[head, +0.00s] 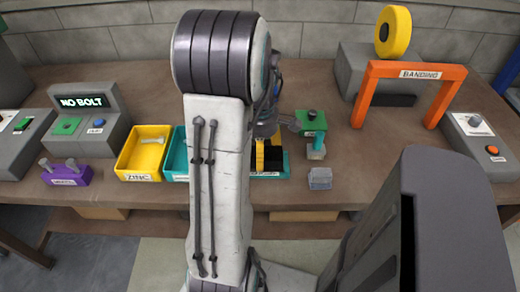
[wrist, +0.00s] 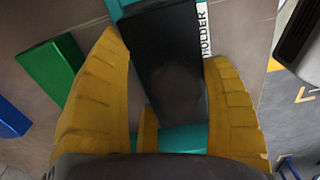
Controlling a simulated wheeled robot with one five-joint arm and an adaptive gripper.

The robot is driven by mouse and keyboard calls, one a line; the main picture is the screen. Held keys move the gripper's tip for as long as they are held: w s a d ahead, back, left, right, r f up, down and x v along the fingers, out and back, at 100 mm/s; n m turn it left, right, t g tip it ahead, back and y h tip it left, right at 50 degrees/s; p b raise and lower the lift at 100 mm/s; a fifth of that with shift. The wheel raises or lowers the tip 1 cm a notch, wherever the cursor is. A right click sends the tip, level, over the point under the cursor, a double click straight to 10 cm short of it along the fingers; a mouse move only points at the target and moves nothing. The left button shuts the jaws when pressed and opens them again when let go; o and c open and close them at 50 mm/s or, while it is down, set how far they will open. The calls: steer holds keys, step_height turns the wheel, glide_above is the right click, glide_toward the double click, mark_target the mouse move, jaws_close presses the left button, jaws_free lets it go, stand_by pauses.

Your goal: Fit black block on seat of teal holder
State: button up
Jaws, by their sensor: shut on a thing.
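The black block (wrist: 172,70) fills the space between the two yellow fingers of my gripper (wrist: 166,50) in the wrist view. My gripper is shut on its sides. The teal holder (wrist: 185,139) shows under the block, with its HOLDER label at the right. In the head view my gripper (head: 268,152) is partly behind my own arm. There the black block (head: 283,159) is over the teal holder (head: 286,174) near the table's front edge. The seat is hidden under the block, and I cannot tell whether the block rests in it.
Yellow ZINC bin (head: 142,150) and a teal bin (head: 176,157) stand left of my arm. A green box (head: 312,123), a teal-topped grey piece (head: 316,150) and a clear grey cube (head: 320,178) stand right of the holder. An orange BANDING arch (head: 415,70) is farther right.

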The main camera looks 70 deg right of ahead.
steer(key=shift+f+b, duration=0.7)
steer(key=shift+f, duration=0.15)
steer(key=o, duration=1.3)
steer(key=shift+c, duration=0.2)
step_height(320, 180, up, 12)
steer(key=shift+a, duration=0.1)
